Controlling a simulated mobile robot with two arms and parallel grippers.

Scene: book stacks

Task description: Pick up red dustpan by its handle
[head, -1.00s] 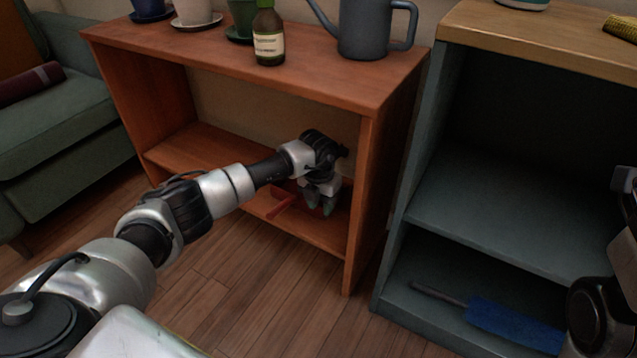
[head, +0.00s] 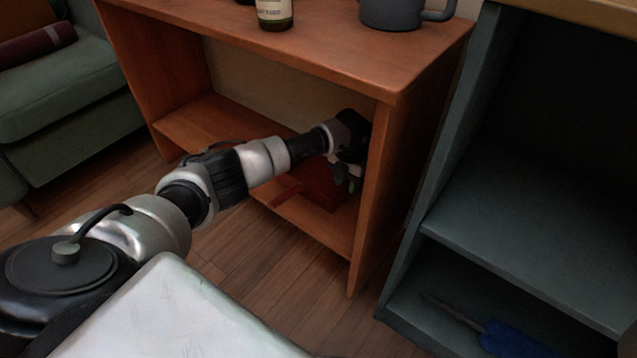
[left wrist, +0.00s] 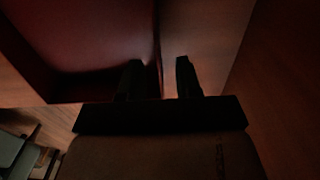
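The red dustpan (head: 318,187) lies on the low board of the brown wooden shelf, its handle (head: 285,196) pointing left toward the front edge. My left gripper (head: 347,180) is inside the shelf, over the right part of the pan and away from the handle. In the left wrist view its two dark fingers (left wrist: 159,78) stand apart with a gap between them. The dustpan's dark red surface (left wrist: 85,40) fills the upper left there, with its edge near the fingers. I cannot tell whether they touch. My right gripper is not in view.
The wooden shelf (head: 290,50) has a top board above my left arm and a side panel (head: 385,180) close to the gripper's right. A bottle (head: 275,12) and a watering can (head: 392,12) stand on top. A grey-green shelf (head: 540,220) holds a blue object (head: 515,340).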

